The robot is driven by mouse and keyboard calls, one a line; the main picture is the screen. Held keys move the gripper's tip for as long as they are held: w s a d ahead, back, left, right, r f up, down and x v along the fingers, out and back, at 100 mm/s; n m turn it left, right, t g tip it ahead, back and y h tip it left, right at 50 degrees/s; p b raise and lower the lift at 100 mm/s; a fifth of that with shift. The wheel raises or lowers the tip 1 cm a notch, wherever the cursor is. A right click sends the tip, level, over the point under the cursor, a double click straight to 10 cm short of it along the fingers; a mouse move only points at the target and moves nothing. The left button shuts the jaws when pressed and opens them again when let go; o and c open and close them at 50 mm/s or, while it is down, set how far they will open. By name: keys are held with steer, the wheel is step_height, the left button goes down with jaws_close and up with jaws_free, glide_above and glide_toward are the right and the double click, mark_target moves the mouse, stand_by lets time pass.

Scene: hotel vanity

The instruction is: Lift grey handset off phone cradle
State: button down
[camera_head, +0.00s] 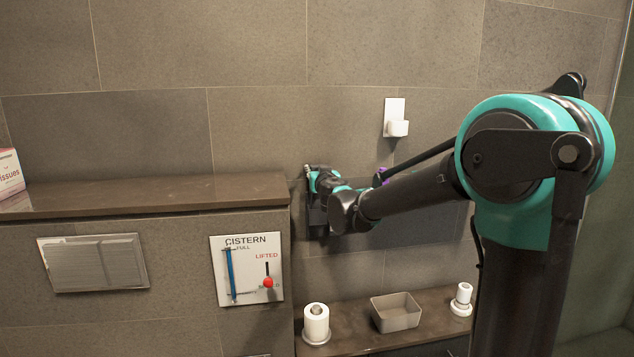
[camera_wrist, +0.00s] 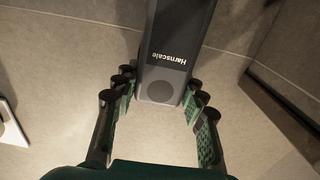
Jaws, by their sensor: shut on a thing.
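In the head view my gripper (camera_head: 317,190) is at the wall, just right of the brown ledge's end. The handset cannot be told apart from the dark gripper there. The phone cradle cannot be made out in either view, so I cannot tell whether the handset touches it.
The lower shelf bears a paper roll (camera_head: 316,323), an open grey box (camera_head: 396,313) and a white stand (camera_head: 462,299). A cistern panel (camera_head: 246,270) is left.

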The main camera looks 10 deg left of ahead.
steer(key=shift+s+d+r, duration=0.1)
steer(key=shift+s+r, duration=0.2)
steer(key=shift+r, duration=0.3)
steer(key=shift+s+r, duration=0.25)
steer(key=shift+r, duration=0.3)
steer(key=v, duration=1.7)
